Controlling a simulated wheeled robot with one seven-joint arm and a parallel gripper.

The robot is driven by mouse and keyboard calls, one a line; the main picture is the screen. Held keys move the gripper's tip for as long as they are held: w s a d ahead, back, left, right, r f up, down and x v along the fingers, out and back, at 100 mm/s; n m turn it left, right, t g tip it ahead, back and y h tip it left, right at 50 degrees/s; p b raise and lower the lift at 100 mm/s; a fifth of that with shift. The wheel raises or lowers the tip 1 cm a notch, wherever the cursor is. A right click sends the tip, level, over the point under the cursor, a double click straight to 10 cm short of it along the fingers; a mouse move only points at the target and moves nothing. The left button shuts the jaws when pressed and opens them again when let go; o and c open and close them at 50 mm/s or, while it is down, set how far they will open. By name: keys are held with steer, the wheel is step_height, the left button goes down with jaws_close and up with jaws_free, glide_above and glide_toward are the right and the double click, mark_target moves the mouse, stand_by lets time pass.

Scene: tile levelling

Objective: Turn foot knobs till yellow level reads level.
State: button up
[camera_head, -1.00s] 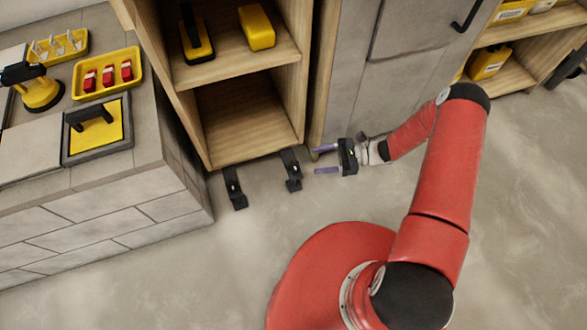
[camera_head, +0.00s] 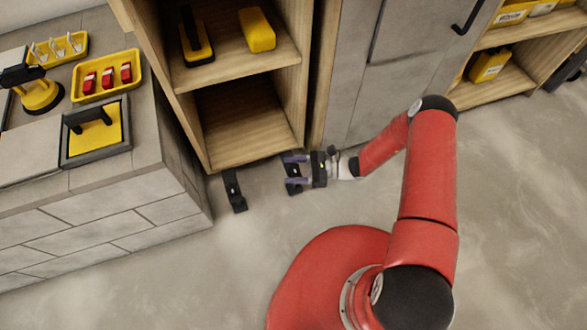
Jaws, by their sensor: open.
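Two black foot pieces stand on the floor at the front edge of the wooden shelf unit. The left foot (camera_head: 235,192) is free. The right foot (camera_head: 292,170) is between the two purple fingers of my gripper (camera_head: 294,171), one finger on its far side and one on its near side. The jaws are open, and I cannot tell whether either finger touches the foot. The knobs on the feet are too small to make out. I cannot pick out a yellow level with certainty, and no level reading is legible.
The wooden shelf unit (camera_head: 206,150) rises just behind the feet, with a yellow block (camera_head: 257,29) on its shelf. A tiled counter (camera_head: 100,245) is to the left, carrying yellow trays and tools. A grey cabinet (camera_head: 385,85) is at right. The floor in front is open.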

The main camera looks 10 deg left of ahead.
steer(key=c, duration=1)
steer(key=shift+o, duration=0.2)
steer(key=shift+m+t+p, duration=0.35)
steer(key=shift+m+t, duration=0.05)
steer(key=m+t+p, duration=0.1)
steer(key=t, duration=0.1)
steer(key=m+t+p, duration=0.1)
steer(key=t, duration=0.1)
steer(key=shift+r+m, duration=0.2)
steer(key=shift+m, duration=0.2)
steer(key=m+t+p, duration=0.2)
steer(key=t+p, duration=0.1)
steer(key=t, duration=0.1)
steer(key=shift+m+t, duration=0.4)
steer(key=m+t+h+p, duration=0.1)
steer(key=m+t+p, duration=0.1)
steer(key=t, duration=0.1)
steer(key=shift+h+p, duration=0.4)
steer(key=shift+f+m+t+h+p, duration=0.2)
steer(key=shift+m+t+h+p, duration=0.45)
steer(key=shift+m+t+h, duration=0.45)
steer(key=shift+w+d+f+t, duration=0.1)
steer(key=shift+t, duration=0.3)
